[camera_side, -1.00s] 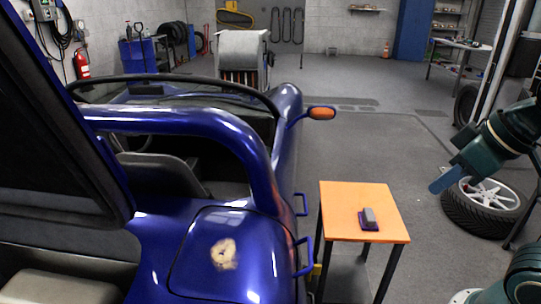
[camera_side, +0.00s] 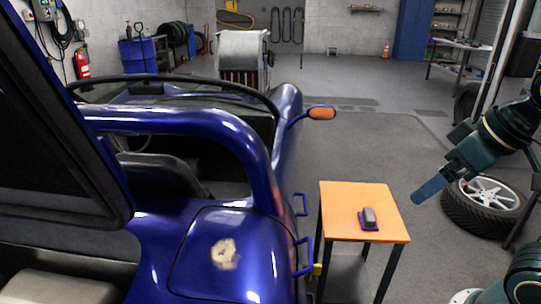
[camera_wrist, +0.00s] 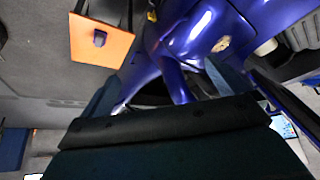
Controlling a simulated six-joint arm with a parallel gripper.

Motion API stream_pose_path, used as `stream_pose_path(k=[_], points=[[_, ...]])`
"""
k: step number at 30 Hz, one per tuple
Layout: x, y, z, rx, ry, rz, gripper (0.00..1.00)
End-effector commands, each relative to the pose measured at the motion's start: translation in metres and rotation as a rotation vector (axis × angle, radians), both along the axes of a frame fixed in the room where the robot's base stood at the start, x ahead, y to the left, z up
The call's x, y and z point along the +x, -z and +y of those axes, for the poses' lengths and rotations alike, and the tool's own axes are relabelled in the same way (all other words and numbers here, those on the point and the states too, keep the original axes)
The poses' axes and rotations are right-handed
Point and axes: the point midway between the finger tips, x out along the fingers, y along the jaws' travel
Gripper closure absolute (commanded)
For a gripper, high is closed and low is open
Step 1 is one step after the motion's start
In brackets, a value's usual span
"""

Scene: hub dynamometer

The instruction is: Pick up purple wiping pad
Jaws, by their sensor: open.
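The purple wiping pad (camera_side: 369,224) lies on the orange table top (camera_side: 341,204), with a grey block-shaped handle on it. In the wrist view the pad (camera_wrist: 100,38) shows small on the orange top (camera_wrist: 78,50) at upper left. My gripper (camera_side: 418,198) is in the air to the right of the table and above the pad, well apart from it. Its fingers point down and left in the side view. In the wrist view its two blue fingers (camera_wrist: 162,85) stand wide apart with nothing between them.
A blue car (camera_side: 225,215) with a tan patch (camera_side: 223,254) on its body stands left of the table. A tyre with a silver rim (camera_side: 488,195) lies on the floor at right. The air above the table is clear.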

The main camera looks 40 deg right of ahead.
Motion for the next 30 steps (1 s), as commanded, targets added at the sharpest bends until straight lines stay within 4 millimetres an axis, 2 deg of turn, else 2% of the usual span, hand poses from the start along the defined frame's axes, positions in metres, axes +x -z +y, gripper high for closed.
stream_pose_path(k=[8, 17, 23, 30], points=[[0.037, -0.010, -0.013, 0.061, 0.176, 0.042, 0.00], [0.098, -0.012, -0.040, 0.156, 0.459, 0.094, 0.00], [0.138, -0.003, -0.065, 0.216, 0.651, 0.125, 0.00], [0.183, 0.018, -0.101, 0.282, 0.883, 0.157, 0.00]])
